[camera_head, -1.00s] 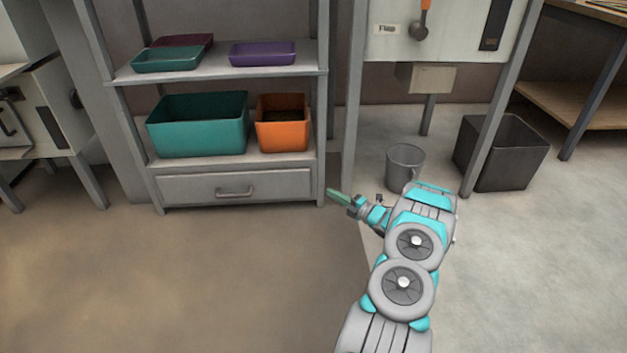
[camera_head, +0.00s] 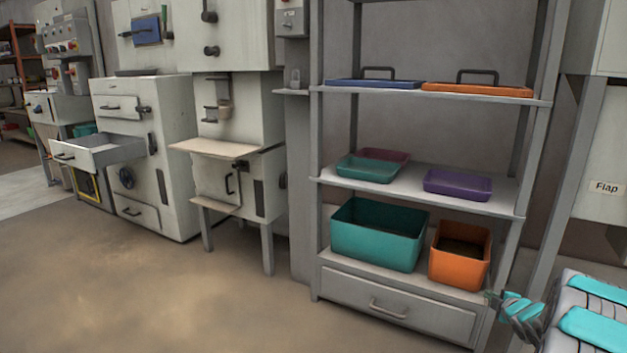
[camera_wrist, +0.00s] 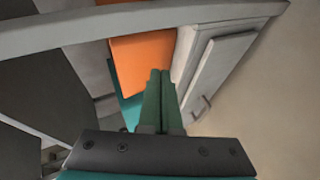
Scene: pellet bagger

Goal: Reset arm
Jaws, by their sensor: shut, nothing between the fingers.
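My gripper shows in the wrist view (camera_wrist: 160,92) with its two green fingers pressed together and nothing between them. In the head view its end (camera_head: 494,297) is small at the lower right, in front of the shelf rack's lower right corner. My turquoise and grey arm fills the lower right edge. In the wrist view an orange bin (camera_wrist: 143,62) and part of a teal bin (camera_wrist: 130,105) lie beyond the fingers.
The grey shelf rack (camera_head: 420,203) holds a teal bin (camera_head: 378,234), an orange bin (camera_head: 460,254), trays and lids. Its bottom drawer (camera_head: 395,307) is shut. An open drawer (camera_head: 98,151) juts from a cabinet at left. Floor at lower left is clear.

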